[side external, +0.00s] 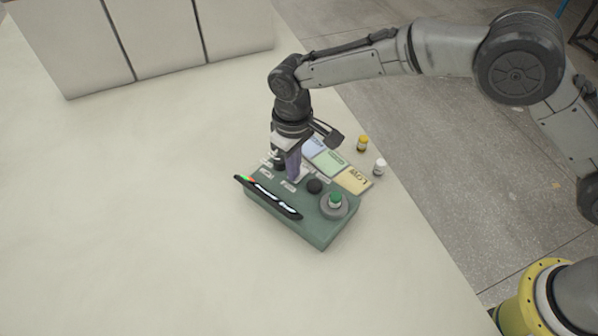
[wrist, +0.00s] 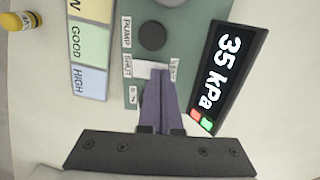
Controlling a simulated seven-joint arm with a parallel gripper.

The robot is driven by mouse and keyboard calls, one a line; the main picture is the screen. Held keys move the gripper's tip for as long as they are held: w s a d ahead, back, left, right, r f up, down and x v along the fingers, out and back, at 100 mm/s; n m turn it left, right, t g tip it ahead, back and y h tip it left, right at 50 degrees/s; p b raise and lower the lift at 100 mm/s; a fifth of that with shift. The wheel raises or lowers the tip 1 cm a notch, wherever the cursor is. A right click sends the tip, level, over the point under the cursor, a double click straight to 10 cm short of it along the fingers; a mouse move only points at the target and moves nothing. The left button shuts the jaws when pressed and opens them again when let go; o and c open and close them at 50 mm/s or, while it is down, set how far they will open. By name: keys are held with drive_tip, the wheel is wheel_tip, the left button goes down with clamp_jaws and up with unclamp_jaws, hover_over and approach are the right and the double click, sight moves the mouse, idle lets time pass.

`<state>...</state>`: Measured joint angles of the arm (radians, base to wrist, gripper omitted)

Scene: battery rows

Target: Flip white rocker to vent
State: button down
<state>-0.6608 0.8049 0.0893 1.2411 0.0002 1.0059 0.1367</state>
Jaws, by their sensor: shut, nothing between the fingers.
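The white rocker (wrist: 143,68) is on the green panel box (side external: 318,232), between a SHUT label (wrist: 128,67) and a label on its other side, partly covered, that seems to read VENT (wrist: 173,69). My gripper (wrist: 160,73) is shut and empty, with its purple fingertips over the rocker's VENT-side end. The fingertips hide part of the rocker, so I cannot tell its tilt or whether they touch it. In the side external view my gripper (side external: 293,176) points down onto the box, beside the black knob (side external: 314,186).
A tilted black display (wrist: 222,75) reads 35 kPa. A green button (side external: 336,198) sits on the box's right end. Coloured cards (side external: 330,162) lie behind it, with a yellow-capped bottle (side external: 362,144) and a white bottle (side external: 379,167) beyond. The table on the left is clear.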

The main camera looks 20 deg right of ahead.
drive_tip(key=shift+f, duration=0.2)
drive_tip(key=shift+r, duration=3.55)
